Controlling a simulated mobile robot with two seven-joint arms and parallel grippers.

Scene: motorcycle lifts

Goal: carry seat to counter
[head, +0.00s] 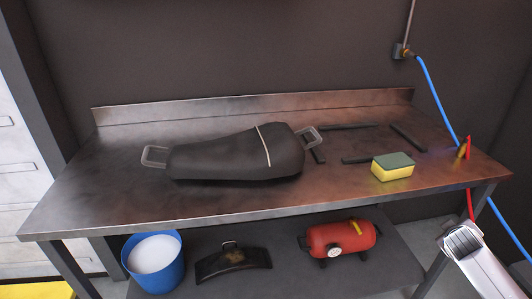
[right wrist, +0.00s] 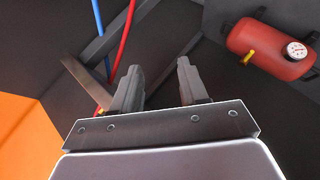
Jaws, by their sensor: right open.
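The black motorcycle seat (head: 235,157) lies on the metal counter (head: 110,192), left of the middle of its top. It has a pale strap across it and a grey handle at each end. No gripper touches it. My right gripper (head: 461,240) is at the lower right of the head view, in front of the counter's right end and away from the seat. In the right wrist view its two fingers (right wrist: 157,85) are apart with nothing between them. My left gripper is not in the head view.
A yellow and green sponge (head: 392,167) and dark bars lie right of the seat. A blue bucket (head: 153,262), a dark curved part (head: 233,263) and a red tank (head: 341,239) are on or near the lower shelf. Blue and red hoses hang at the right.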

